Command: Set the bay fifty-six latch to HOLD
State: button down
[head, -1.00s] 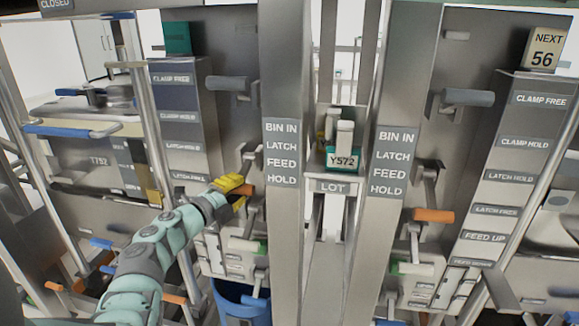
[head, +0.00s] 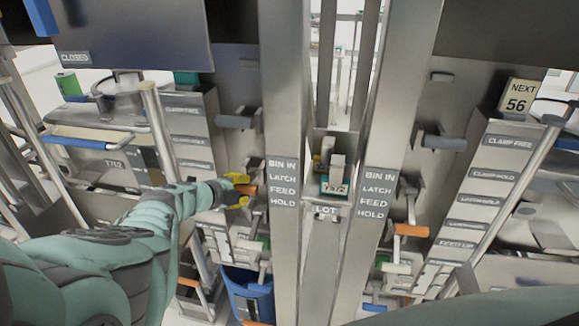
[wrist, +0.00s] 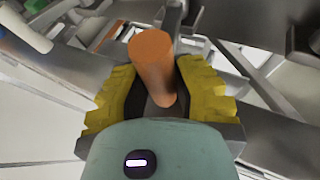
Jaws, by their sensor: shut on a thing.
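My gripper (head: 238,191), with yellow finger pads, is shut on an orange lever handle (head: 250,189) on the left bay. In the wrist view the orange handle (wrist: 152,62) stands between both yellow pads. A second orange handle (head: 411,230) is on the right bay, with nothing touching it. A beige sign bearing 56 (head: 518,97) stands on top of the right bay's label panel. That panel carries a LATCH HOLD label (head: 479,201) and a CLAMP HOLD label (head: 494,174). The lever position of the gripped handle is partly hidden by my gripper.
Two grey posts, left (head: 283,230) and right (head: 378,230), carry BIN IN, LATCH, FEED and HOLD labels. Between them a green-based lot tag (head: 335,187) stands above a LOT plate. Grey handles (head: 234,121) (head: 444,141) sit above the orange ones. A blue bin (head: 250,295) is below left.

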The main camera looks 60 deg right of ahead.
jog(key=shift+w+d+r+y+p, duration=0.1)
jog(key=shift+d+r+y+p, duration=0.1)
jog(key=shift+r+p, duration=0.2)
jog(key=shift+d+r+y+p, duration=0.1)
jog(key=shift+r+y+p, duration=0.15)
jog(key=shift+r, duration=0.25)
jog(key=shift+d+r+p, duration=0.2)
jog(key=shift+r+p, duration=0.05)
jog(key=shift+p, duration=0.25)
jog(key=c, duration=0.7)
grip_release()
jog(key=shift+a+f, duration=0.1)
jog(key=shift+a+f, duration=0.15)
jog(key=shift+a, duration=0.3)
jog(key=shift+d+r+v, duration=0.1)
jog(key=shift+r+v, duration=0.05)
jog(key=shift+v, duration=1.55)
jog(key=shift+d+r+v, duration=0.1)
jog(key=shift+r+v, duration=0.1)
jog(key=shift+v, duration=1.45)
